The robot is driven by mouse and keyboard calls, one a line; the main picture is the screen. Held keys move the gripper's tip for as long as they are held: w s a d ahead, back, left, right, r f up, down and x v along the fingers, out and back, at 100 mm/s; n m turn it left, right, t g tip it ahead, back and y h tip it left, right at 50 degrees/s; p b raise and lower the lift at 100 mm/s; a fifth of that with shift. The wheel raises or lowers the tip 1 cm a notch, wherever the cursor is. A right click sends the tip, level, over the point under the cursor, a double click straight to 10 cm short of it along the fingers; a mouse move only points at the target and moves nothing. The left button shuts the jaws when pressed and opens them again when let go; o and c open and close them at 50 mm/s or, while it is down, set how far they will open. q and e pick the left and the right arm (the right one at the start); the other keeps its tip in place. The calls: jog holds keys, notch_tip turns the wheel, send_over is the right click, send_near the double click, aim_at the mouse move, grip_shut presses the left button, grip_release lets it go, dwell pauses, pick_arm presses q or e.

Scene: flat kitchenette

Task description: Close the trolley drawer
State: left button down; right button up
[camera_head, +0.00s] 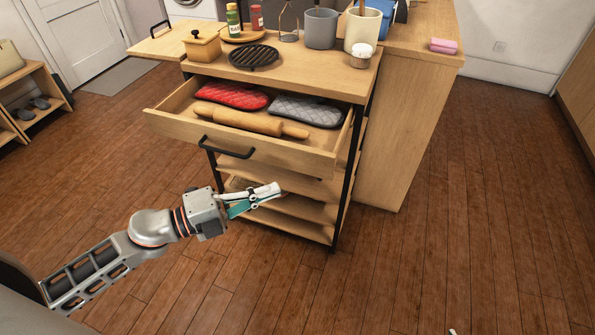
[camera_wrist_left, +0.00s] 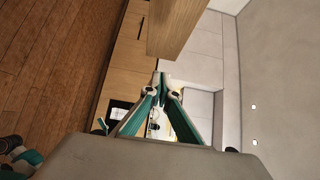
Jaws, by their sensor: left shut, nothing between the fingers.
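The trolley (camera_head: 347,205) stands in the middle of the head view, with a wooden top, black frame and lower shelves. Its drawer (camera_head: 315,163) is pulled well out and has a black handle (camera_head: 226,147) on its front. Inside lie a red oven mitt, a grey quilted mitt and a wooden rolling pin (camera_head: 245,121). My left gripper (camera_head: 277,188) is shut and empty, in front of and below the drawer front, apart from the handle. It also shows in the left wrist view (camera_wrist_left: 162,78). My right gripper is not identifiable; only a tiny piece shows at the bottom edge.
A counter (camera_head: 415,100) with a pink sponge (camera_head: 444,46) stands behind right. A shoe rack (camera_head: 40,95) is far left. The floor in front is clear.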

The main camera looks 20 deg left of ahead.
aim_at(313, 166)
pick_arm(q)
jog(key=shift+w+d, duration=0.8)
jog(key=shift+w, duration=0.45)
jog(key=shift+w+d, duration=0.75)
jog(key=shift+w, duration=0.55)
jog(key=shift+w+d, duration=0.8)
jog(key=shift+w, duration=0.45)
pick_arm(e)
jog(key=shift+s+a+f, duration=0.1)
jog(key=shift+s+f, duration=0.1)
jog(key=shift+s, duration=0.1)
pick_arm(q)
jog(key=shift+w, duration=0.1)
